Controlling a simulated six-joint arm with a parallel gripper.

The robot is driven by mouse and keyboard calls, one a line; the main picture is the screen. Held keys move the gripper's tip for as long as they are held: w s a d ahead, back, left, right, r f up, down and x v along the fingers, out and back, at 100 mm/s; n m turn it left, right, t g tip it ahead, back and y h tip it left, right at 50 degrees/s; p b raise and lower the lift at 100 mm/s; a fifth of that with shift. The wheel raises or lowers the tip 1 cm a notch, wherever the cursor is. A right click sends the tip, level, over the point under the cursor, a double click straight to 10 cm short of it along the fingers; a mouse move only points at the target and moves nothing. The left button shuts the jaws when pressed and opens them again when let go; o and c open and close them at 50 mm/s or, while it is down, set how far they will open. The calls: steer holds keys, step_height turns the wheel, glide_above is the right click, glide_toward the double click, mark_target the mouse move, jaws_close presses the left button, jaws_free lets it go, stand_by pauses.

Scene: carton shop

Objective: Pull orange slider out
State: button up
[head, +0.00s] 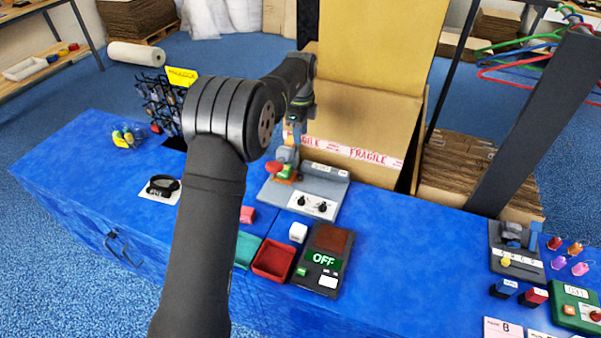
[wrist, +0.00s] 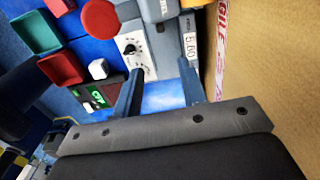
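A grey device (head: 325,190) with two dark knobs on a white panel stands on the blue table. My gripper (head: 291,136) is above the back of this device, partly hidden by my arm. In the wrist view, my gripper (wrist: 160,68) has its fingers apart, with grey housing and blue table between them. The red button (wrist: 100,19) shows there at upper left; the orange part is not clear there.
An open carton (head: 365,115) with FRAGILE tape stands close behind the device. The blue table (head: 410,250) is clear to the right of the panel.

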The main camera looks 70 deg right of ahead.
mark_target(301, 175)
step_height(301, 175, down, 18)
steer(key=shift+r, duration=0.2)
stand_by(0.4)
steer(key=shift+s, duration=0.1)
jaws_close()
